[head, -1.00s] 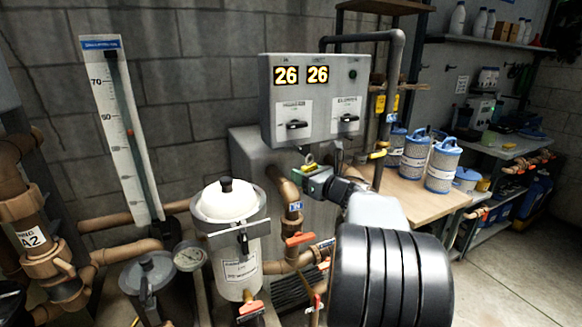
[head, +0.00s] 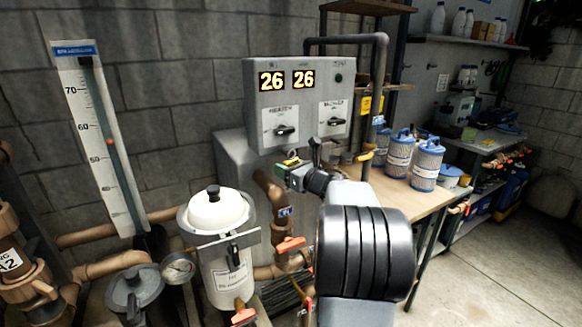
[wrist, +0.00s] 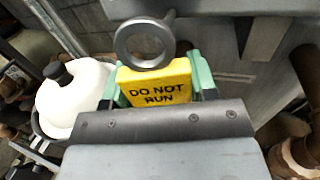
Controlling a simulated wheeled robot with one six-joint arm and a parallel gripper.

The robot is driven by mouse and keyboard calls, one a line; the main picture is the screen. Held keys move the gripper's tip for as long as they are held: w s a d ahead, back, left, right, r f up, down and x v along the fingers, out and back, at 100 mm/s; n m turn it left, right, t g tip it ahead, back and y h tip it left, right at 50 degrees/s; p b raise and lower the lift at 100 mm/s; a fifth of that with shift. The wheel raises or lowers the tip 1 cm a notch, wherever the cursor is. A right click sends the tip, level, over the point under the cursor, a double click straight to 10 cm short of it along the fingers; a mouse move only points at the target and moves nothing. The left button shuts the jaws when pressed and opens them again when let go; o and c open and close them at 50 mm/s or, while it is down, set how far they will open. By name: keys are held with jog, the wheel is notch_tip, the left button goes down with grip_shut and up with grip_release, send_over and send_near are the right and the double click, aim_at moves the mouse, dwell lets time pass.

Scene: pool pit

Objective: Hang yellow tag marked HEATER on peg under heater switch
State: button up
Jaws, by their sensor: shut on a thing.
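My gripper (head: 290,170) is shut on a yellow tag (wrist: 158,84), just below the grey control box (head: 246,105). In the wrist view the tag's visible face reads DO NOT RUN; the word HEATER is not seen on it. A grey ring (wrist: 122,45) stands at the tag's top edge. A metal peg (wrist: 170,16) shows right by the ring's upper right; I cannot tell whether it passes through. The heater switch (head: 286,130) is on the box's left panel, above my gripper. In the head view the tag is only a small yellow patch.
Two yellow tags (head: 366,105) hang right of the box. A grey pipe (head: 383,75) runs beside it. A white-domed canister (head: 217,210) and brown pipes stand lower left. Blue-and-white cartridges (head: 400,152) stand on the wooden bench (head: 405,205).

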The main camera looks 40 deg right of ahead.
jog(key=shift+w+d+p, duration=0.15)
jog(key=shift+w+p, duration=0.5)
jog(key=shift+w, duration=0.3)
jog(key=shift+w+d+p, duration=0.15)
jog(key=shift+w+p, duration=0.5)
jog(key=shift+w, duration=0.3)
jog(key=shift+w+f+b, duration=0.35)
jog(key=shift+f+b, duration=0.15)
jog(key=shift+b, duration=0.15)
jog(key=shift+w+f+b, duration=0.15)
jog(key=shift+w+b, duration=0.15)
jog(key=shift+b, duration=0.4)
jog(key=shift+d, duration=0.1)
jog(key=o, duration=1)
